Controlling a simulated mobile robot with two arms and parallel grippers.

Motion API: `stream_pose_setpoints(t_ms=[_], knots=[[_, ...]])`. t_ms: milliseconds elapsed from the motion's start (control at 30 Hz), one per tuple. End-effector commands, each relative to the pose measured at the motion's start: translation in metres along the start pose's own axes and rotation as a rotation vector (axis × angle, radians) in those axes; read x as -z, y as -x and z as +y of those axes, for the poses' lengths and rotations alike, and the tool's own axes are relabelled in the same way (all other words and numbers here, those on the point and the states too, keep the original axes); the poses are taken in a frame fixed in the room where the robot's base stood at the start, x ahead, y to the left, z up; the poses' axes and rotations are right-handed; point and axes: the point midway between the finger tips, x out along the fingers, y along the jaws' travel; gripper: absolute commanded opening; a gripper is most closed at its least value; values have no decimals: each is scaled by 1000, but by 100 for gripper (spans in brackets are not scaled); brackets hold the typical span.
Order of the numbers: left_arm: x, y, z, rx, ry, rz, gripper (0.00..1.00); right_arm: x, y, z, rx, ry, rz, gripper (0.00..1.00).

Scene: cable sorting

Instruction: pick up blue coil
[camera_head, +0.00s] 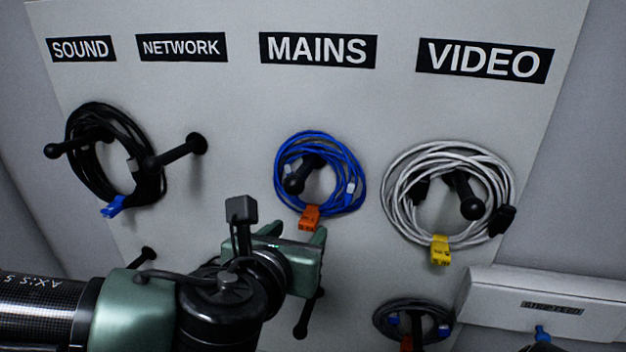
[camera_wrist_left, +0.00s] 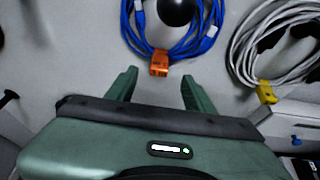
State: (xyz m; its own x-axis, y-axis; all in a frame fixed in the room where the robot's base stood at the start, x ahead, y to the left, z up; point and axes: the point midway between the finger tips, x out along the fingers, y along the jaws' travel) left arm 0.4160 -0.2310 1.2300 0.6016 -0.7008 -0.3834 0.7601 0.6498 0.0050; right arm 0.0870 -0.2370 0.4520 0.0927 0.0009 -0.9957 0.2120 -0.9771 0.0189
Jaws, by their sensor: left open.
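The blue coil (camera_head: 355,187) hangs on a black peg under the MAINS label in the head view, with an orange tag (camera_head: 310,217) at its bottom. The coil also shows at the top of the left wrist view (camera_wrist_left: 208,40), partly cut off by the frame edge. My left gripper (camera_head: 300,238) is just below the orange tag in the head view. In the left wrist view its two fingers (camera_wrist_left: 157,84) are apart with nothing between them, and the orange tag lies just beyond the gap. My right gripper is not in view.
A black coil (camera_head: 72,155) with a blue tag hangs under SOUND. A white coil (camera_head: 393,200) with a yellow tag hangs under VIDEO. The NETWORK peg (camera_head: 180,150) sticks out to the left. A dark grey coil (camera_head: 380,318) hangs lower, beside a white box (camera_head: 480,300).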

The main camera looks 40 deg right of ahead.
Motion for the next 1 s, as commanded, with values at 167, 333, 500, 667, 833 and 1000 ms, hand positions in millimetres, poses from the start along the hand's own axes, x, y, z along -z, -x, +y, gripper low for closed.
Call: stream_pose_setpoints(t_ms=[167,333,500,667,833,1000], knots=[[-4,-20,0,1,3,1,53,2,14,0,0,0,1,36],[-5,-47,1,2,4,1,53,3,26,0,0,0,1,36],[-4,-60,1,3,3,-1,53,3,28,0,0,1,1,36],[-3,-61,1,3,4,-1,53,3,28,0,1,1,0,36],[-3,-61,1,3,4,-1,17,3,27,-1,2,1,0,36],[-4,-60,1,2,4,-2,0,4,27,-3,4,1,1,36]])
